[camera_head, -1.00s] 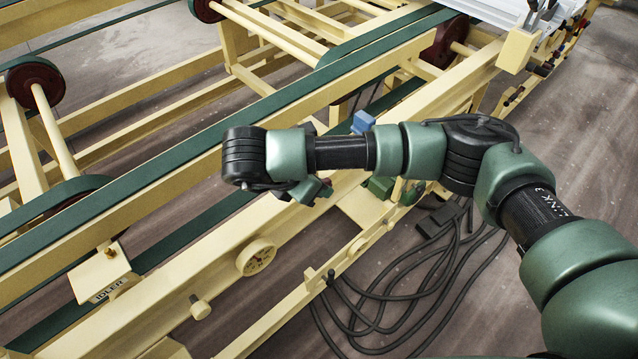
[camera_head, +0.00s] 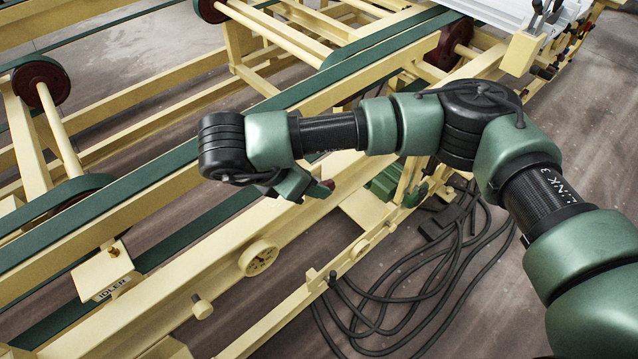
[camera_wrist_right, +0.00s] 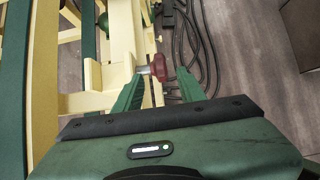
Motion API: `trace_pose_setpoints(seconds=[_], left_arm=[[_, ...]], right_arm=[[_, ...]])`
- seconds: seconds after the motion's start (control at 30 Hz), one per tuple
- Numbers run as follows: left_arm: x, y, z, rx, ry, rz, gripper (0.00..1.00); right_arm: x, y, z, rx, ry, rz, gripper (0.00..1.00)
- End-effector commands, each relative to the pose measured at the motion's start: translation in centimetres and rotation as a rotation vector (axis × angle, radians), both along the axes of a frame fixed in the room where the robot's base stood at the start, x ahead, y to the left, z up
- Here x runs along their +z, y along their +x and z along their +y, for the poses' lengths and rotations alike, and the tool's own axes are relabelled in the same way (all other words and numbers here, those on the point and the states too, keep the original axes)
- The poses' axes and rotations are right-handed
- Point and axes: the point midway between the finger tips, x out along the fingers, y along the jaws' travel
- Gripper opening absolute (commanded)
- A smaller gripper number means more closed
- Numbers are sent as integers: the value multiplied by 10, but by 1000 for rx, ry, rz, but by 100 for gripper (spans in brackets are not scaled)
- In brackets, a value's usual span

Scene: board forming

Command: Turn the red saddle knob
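The red saddle knob (camera_wrist_right: 158,66) shows in the right wrist view, on a short pale shaft beside the cream frame. My right gripper (camera_wrist_right: 159,75) is open, with its two green fingers apart and the knob in line with the gap between their tips. I cannot tell whether either finger touches it. In the head view my right gripper (camera_head: 318,187) hangs over the cream rail, partly hidden by my wrist. A small dark red patch shows at its tip there, but I cannot tell it clearly. My left gripper is in neither view.
Cream rails (camera_head: 220,250) and green belts (camera_head: 150,178) of the machine cross the scene. Black cables (camera_head: 420,295) lie on the brown floor.

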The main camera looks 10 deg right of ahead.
Motion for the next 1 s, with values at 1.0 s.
trace_pose_setpoints(seconds=[1.0], left_arm=[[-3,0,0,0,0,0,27]], right_arm=[[32,-245,227,632,1150,852,27]])
